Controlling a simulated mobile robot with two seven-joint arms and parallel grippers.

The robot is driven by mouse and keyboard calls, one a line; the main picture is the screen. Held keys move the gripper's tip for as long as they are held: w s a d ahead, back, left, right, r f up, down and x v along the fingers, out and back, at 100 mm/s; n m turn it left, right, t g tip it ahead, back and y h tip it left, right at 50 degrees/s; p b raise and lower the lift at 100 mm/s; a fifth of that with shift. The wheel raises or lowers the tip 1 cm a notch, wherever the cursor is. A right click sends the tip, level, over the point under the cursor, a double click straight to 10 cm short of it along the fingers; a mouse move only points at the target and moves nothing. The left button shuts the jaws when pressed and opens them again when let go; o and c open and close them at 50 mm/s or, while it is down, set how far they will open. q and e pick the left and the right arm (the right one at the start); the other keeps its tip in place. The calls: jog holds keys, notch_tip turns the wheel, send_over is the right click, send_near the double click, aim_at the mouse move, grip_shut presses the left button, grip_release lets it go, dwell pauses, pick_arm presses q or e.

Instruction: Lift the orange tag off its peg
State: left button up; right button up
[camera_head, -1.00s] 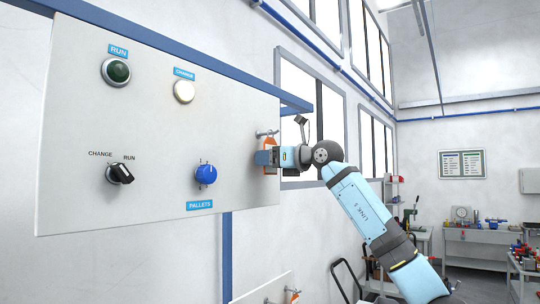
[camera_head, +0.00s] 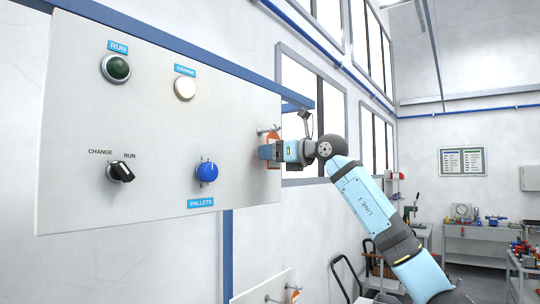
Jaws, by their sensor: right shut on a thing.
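The orange tag (camera_head: 273,137) is at the right edge of the grey control panel, just under a metal peg (camera_head: 268,129). My right gripper (camera_head: 267,152) reaches in from the right and is shut on the tag. The gripper hides the tag's middle; orange shows above and below the fingers. I cannot tell whether the tag's hole is still around the peg. My left gripper is not in view.
The panel (camera_head: 75,110) carries a green lamp, a white lamp, a black switch and a blue knob (camera_head: 207,172). A blue rail (camera_head: 170,42) runs above it. A lower panel (camera_head: 262,291) has another orange tag (camera_head: 294,295). Benches stand far right.

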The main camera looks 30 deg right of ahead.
jog(key=shift+s+d+r+b, duration=0.15)
jog(key=shift+s+d+b, duration=0.1)
jog(key=shift+s, duration=0.3)
jog(key=shift+s+d+r+b, duration=0.15)
jog(key=shift+s+d, duration=0.1)
jog(key=shift+s, duration=0.25)
jog(key=shift+c, duration=0.2)
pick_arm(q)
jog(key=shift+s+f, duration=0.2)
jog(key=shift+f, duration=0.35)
pick_arm(e)
jog(key=shift+s+d+r, duration=0.1)
jog(key=shift+s+r, duration=0.05)
jog(key=shift+s, duration=0.75)
pick_arm(q)
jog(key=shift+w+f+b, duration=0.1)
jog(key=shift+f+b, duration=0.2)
jog(key=shift+b, duration=0.15)
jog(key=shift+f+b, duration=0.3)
jog(key=shift+b, duration=0.05)
pick_arm(e)
jog(key=shift+v, duration=1.55)
